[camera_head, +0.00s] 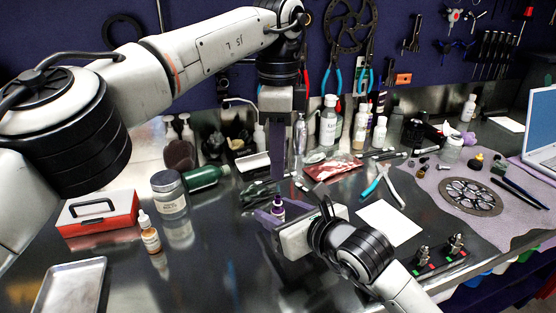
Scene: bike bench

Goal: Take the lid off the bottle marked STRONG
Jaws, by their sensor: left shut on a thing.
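A small bottle with a purple lid (278,201) stands upright on the bench in the middle of the view. Its white label is too small to read. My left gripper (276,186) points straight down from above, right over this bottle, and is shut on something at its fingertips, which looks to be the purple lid. My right gripper (279,211) comes in low from the right, with its purplish fingers on either side of the bottle's body. Whether those fingers touch the bottle is hard to see.
A red toolbox (98,222), a grey-lidded jar (169,193), an amber dropper bottle (150,236) and a metal tray (70,287) are at left. A green bottle (205,177) lies behind. Pliers (383,184), white paper (389,222) and a chainring (470,196) are at right.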

